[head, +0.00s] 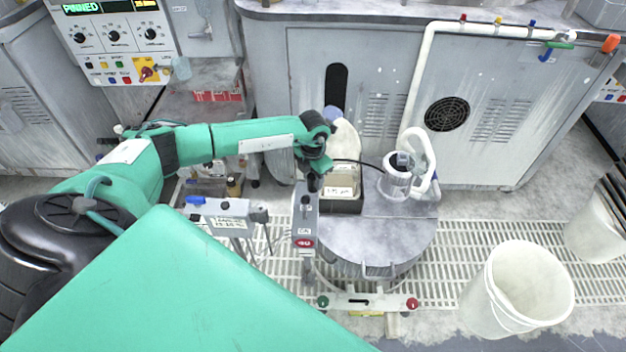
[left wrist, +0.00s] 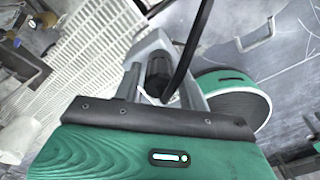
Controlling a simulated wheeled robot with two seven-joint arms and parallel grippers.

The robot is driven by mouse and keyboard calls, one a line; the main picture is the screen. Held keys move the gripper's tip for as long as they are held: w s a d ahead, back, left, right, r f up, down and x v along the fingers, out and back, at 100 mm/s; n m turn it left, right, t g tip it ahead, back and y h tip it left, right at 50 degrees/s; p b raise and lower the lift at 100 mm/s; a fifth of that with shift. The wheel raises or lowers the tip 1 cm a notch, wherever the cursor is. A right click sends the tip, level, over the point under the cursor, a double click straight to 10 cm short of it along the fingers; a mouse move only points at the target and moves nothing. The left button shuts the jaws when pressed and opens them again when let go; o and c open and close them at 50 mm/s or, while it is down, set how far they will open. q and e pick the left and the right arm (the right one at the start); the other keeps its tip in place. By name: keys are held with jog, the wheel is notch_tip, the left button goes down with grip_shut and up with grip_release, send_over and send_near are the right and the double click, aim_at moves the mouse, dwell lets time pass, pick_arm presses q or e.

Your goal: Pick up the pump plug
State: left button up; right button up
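The pump (head: 397,184), a clear canister with a white hose, stands on the round grey cart. A black cable (head: 352,162) runs from it to the wrist of my left arm. My left gripper (head: 312,184) points down just above a narrow grey box with a red label. In the left wrist view, the dark pump plug (left wrist: 160,82) sits between the two grey fingers of my left gripper (left wrist: 163,85), which look closed on its sides. Its black cord rises past the fingers. The plug's far end is hidden. My right gripper is not in view.
The grey box (head: 305,225) and another labelled box (head: 228,208) stand close by. The round cart (head: 375,240) and a bin of cards (head: 343,190) are right of the gripper. A white bucket (head: 520,285) stands front right. Grated floor lies between.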

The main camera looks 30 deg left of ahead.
pick_arm(q)
jog(key=c, duration=0.6)
jog(key=shift+c, duration=0.2)
